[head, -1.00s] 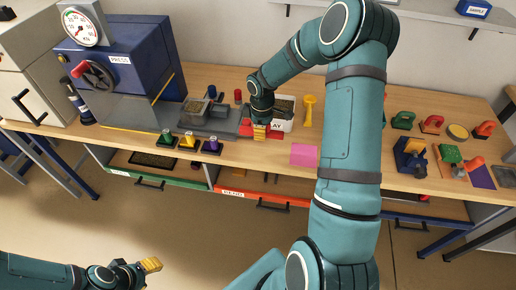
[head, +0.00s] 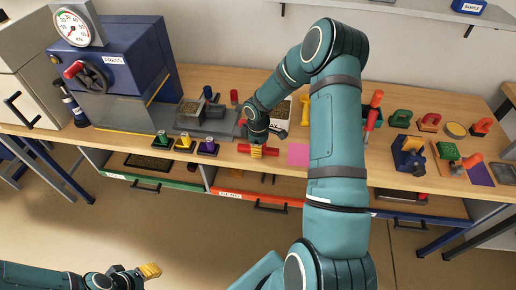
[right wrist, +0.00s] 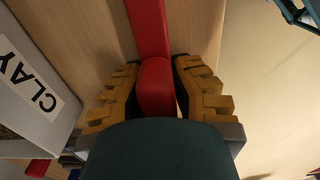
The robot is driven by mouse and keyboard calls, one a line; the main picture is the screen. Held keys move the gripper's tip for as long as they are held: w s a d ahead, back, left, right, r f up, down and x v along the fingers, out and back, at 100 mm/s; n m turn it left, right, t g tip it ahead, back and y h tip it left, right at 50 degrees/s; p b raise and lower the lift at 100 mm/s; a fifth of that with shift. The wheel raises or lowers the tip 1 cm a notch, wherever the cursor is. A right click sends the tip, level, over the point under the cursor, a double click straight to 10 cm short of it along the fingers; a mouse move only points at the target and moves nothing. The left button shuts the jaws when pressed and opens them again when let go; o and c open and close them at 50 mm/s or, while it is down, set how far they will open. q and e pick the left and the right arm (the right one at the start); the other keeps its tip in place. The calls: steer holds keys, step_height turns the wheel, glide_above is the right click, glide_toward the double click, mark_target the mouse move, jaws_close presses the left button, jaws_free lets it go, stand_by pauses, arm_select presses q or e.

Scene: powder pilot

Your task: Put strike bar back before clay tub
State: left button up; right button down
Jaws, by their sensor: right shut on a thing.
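The red strike bar (head: 271,152) is in my right gripper (head: 257,152), near the bench's front edge in the head view. In the right wrist view the bar (right wrist: 150,28) runs up between the yellow fingers of the gripper (right wrist: 158,88), which are shut on it. I cannot tell whether the bar touches the bench. The white clay tub (head: 281,124) stands just behind the gripper, partly hidden by my right arm. Its label side (right wrist: 48,110) shows at the left in the right wrist view, apart from the bar. My left gripper (head: 149,271) is low at the left, away from the bench; its finger gap is unclear.
Green, yellow and purple small pieces (head: 184,144) stand left of the bar. A pink sheet (head: 298,154) lies right of it. A blue press (head: 125,60) stands at the left. Stamps and handled tools (head: 429,122) are at the right. My right arm hides part of the bench.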

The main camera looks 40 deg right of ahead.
steer(key=shift+f, duration=0.25)
steer(key=c, duration=1)
jaws_free()
steer(key=shift+r, duration=0.15)
